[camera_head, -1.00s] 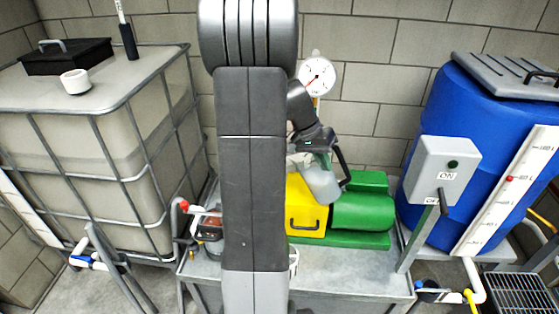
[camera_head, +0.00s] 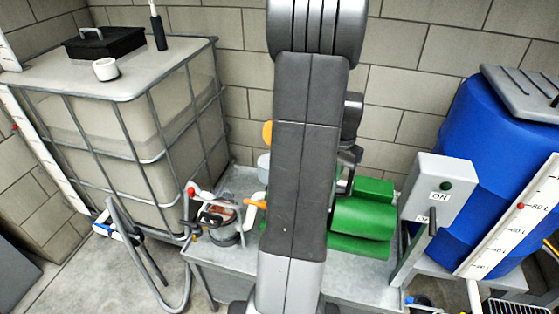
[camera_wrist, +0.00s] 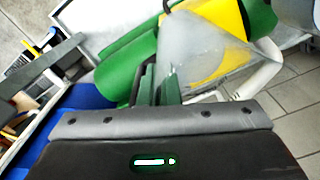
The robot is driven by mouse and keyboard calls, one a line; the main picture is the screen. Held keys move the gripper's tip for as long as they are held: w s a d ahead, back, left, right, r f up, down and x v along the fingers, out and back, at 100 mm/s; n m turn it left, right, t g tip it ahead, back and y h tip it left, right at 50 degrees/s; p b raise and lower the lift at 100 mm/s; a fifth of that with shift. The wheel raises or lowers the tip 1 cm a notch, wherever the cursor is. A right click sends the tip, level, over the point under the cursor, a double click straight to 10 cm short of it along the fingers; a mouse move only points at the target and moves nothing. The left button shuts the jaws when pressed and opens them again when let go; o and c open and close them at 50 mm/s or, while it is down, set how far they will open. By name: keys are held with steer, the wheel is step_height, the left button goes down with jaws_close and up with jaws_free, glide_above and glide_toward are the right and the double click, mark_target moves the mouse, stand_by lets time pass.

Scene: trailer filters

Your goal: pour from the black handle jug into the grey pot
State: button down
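In the wrist view, the jug (camera_wrist: 205,45) is a translucent grey vessel just beyond my gripper (camera_wrist: 158,85). My gripper's fingers are close together at its dark handle side; earlier the head view shows the black handle at the gripper. In the head view, my arm hides my gripper and most or all of the jug; a pale patch left of the arm may be part of it. The grey pot appears to be the round grey housing (camera_head: 224,238) on the bench left of my arm, with red and black parts over it. Its opening is not clear.
A green motor (camera_head: 362,218) stands on the metal bench (camera_head: 235,272), right of my arm. A yellow pump body (camera_wrist: 228,18) shows behind the jug in the wrist view. A caged tank (camera_head: 120,130) stands left; a switch box (camera_head: 438,188) and blue barrel (camera_head: 505,150) stand right.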

steer(key=shift+r, duration=0.1)
step_height(320, 180, up, 5)
steer(key=p, duration=0.4)
stand_by(0.4)
